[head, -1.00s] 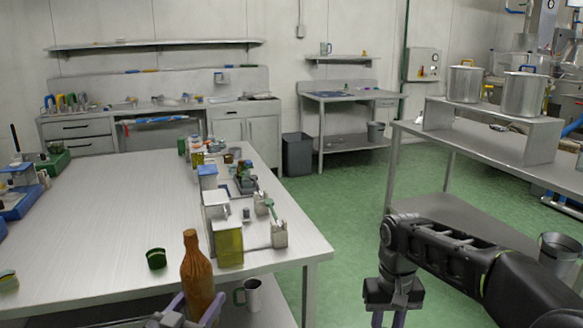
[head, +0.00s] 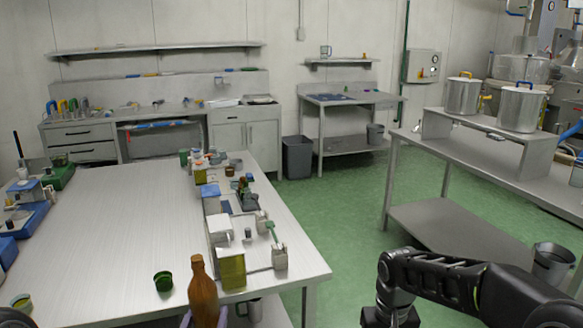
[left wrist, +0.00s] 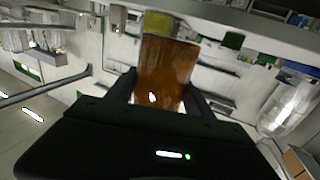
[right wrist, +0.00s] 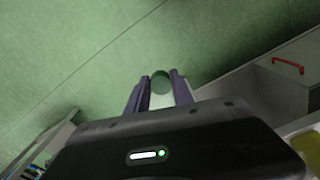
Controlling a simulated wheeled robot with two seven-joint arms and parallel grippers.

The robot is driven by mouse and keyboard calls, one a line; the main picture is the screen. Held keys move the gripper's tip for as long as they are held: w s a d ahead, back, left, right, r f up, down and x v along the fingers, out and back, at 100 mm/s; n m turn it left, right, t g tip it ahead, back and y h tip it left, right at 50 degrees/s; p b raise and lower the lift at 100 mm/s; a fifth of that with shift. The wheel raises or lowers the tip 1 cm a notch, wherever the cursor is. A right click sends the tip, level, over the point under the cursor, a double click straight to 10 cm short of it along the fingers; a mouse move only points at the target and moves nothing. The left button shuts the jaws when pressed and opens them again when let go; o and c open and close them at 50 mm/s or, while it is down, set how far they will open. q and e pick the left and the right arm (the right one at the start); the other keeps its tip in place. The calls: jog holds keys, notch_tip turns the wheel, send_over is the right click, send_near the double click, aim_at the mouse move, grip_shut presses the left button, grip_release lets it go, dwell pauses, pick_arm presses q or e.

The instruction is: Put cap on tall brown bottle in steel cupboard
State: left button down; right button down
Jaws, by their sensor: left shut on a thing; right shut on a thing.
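The tall brown bottle (head: 203,292) is upright at the bottom of the head view, in front of the near table's edge. My left gripper (left wrist: 160,92) is shut on it, and the brown body fills the space between the fingers in the left wrist view. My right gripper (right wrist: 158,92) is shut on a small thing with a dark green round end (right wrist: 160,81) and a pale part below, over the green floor. I cannot tell for sure that it is the cap. In the head view its fingers are out of frame. A steel cupboard (head: 245,135) stands shut at the back wall.
A steel bench (head: 500,160) with pots stands right. A grey bin (head: 297,157) stands by the cupboard. Green floor between is open.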

pick_arm(q)
jog(key=shift+d+r, duration=0.1)
dwell(0.4)
jog(key=s+d+f+m+g+h, duration=0.2)
jog(key=s+d+f+m+h, duration=0.1)
jog(key=d, duration=0.4)
jog(key=s+d+f+m+g+h, duration=0.2)
jog(key=s+d+f+m+h, duration=0.1)
jog(key=s+d+m+h, duration=0.2)
jog(key=s+d+h, duration=0.2)
jog(key=d+h, duration=0.1)
jog(key=shift+s+d+f+h, duration=0.2)
jog(key=shift+s+f+h, duration=0.1)
jog(key=shift+f, duration=0.1)
